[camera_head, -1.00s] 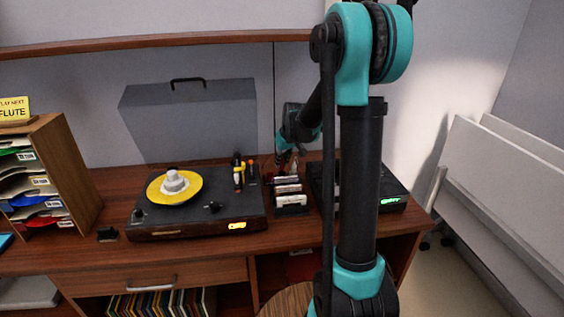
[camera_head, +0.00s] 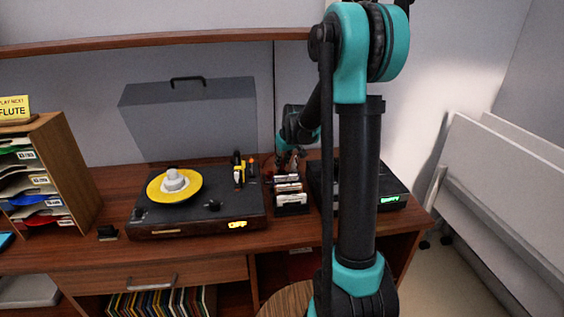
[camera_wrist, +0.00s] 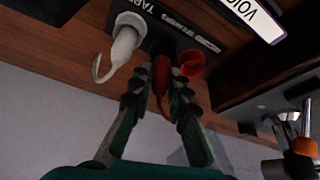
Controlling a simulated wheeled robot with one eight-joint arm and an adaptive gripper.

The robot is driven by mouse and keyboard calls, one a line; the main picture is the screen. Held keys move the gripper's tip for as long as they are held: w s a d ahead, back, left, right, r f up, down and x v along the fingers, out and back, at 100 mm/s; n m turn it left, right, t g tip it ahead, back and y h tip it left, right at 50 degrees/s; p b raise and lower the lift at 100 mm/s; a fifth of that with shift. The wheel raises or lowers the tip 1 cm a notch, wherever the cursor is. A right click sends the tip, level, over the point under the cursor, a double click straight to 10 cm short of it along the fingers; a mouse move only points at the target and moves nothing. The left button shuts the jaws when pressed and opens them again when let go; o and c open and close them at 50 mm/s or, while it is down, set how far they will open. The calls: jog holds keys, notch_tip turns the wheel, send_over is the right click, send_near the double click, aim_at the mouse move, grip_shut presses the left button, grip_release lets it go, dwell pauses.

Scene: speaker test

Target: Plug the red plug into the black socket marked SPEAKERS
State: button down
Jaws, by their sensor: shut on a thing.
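My gripper (camera_wrist: 162,84) is shut on a red plug (camera_wrist: 160,72) in the wrist view, with a red cable trailing back between the fingers. The plug's front end is at a dark block (camera_wrist: 160,32); I cannot tell whether it touches or enters a socket. A red ring-shaped piece (camera_wrist: 191,63) is just right of the plug. A white plug (camera_wrist: 125,42) with a curled white cable stands left of it. In the head view my gripper (camera_head: 288,157) is small and partly hidden.
A black unit (camera_head: 391,190) with a green display stands right, partly behind my arm. A record sorter (camera_head: 55,170) is far left.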

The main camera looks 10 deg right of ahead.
jog(key=shift+f, duration=0.85)
dwell(0.5)
jog(key=c, duration=1.4)
grip_release()
jog(key=shift+o, duration=0.3)
jog(key=o, duration=0.4)
jog(key=shift+c, duration=0.2)
jog(key=shift+r, duration=2.5)
